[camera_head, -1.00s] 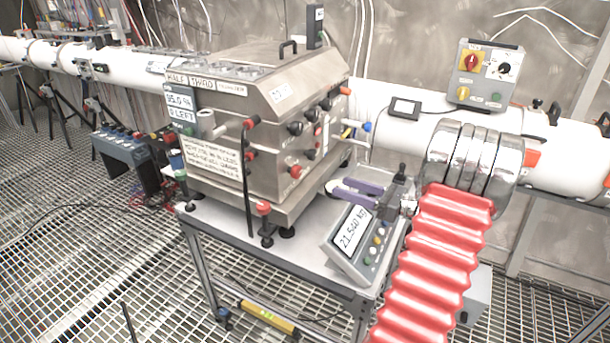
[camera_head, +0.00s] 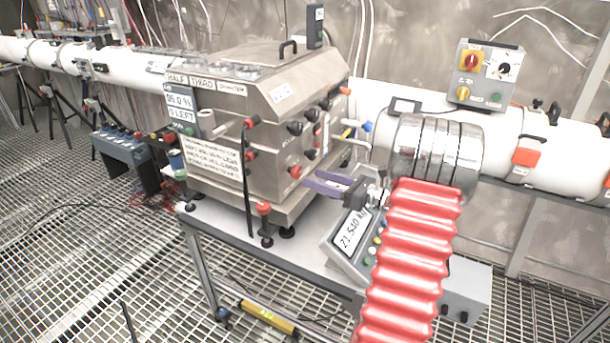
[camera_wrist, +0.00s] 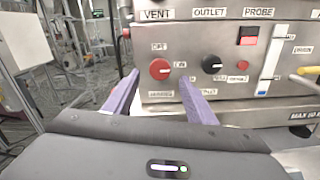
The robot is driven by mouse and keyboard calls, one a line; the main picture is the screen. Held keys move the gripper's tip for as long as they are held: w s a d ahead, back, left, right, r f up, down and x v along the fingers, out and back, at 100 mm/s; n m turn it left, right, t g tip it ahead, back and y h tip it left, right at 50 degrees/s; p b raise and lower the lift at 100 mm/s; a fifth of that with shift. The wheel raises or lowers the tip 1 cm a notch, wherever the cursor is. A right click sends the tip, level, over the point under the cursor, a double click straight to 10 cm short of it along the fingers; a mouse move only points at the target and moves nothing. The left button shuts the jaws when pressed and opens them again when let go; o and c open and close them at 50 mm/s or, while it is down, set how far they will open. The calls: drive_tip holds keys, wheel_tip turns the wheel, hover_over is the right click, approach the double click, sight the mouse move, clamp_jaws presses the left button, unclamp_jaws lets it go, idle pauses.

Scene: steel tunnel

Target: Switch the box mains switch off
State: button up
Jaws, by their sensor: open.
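The steel box (camera_head: 270,125) stands on a cart, its front panel carrying knobs and labels. In the wrist view, a red rocker switch (camera_wrist: 249,36) in a dark frame sits at the panel's upper right, under the PROBE label. I cannot read which control is marked mains. A red round knob (camera_wrist: 160,69) and a black round knob (camera_wrist: 211,65) sit lower on the panel. My gripper (camera_head: 313,184) is open and empty, its purple fingers pointing at the lower panel. The wrist view shows the fingers (camera_wrist: 158,78) around the red knob's line of sight; contact cannot be told.
A scale display (camera_head: 352,230) stands on the cart (camera_head: 215,225) below my gripper. A yellow-handled valve (camera_wrist: 309,72) is right of the rocker switch. A grey control box (camera_head: 484,75) with a red-and-yellow switch is on the white pipe behind. Open grating lies left of the cart.

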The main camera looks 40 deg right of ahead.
sight(300, 173)
drive_tip(key=x, duration=0.5)
drive_tip(key=shift+c, duration=0.2)
drive_tip(key=c, duration=0.9)
drive_tip(key=shift+d, duration=0.15)
drive_tip(key=shift+c, duration=0.5)
